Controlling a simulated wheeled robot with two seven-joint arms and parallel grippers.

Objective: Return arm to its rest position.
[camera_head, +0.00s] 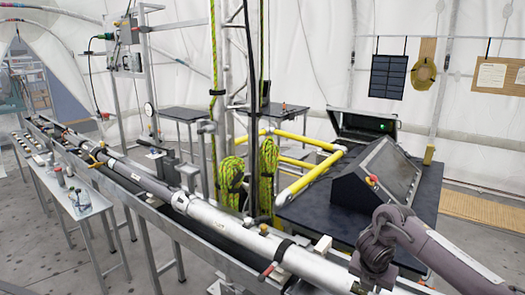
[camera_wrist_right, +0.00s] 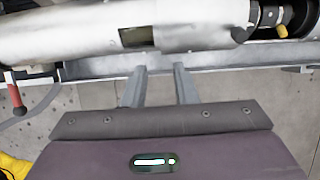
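My right arm (camera_head: 435,245) comes in from the lower right of the head view, bent over the near end of a long metal tube assembly (camera_head: 230,221). In the right wrist view my right gripper (camera_wrist_right: 160,76) has its two fingers apart, with bare space between them. The pale tube (camera_wrist_right: 75,35) lies in its rail just beyond the fingertips, and I see nothing held. Whether the fingertips touch the rail is hard to tell. My left arm and gripper are not in view.
A dark table (camera_head: 310,217) with a slanted console (camera_head: 378,180) and yellow pipe frame (camera_head: 310,179) stands beside my right arm. A red-handled lever (camera_wrist_right: 15,97) is left of the gripper. A narrow bench with bottles (camera_head: 81,202) is at left. Grey floor is open at lower left.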

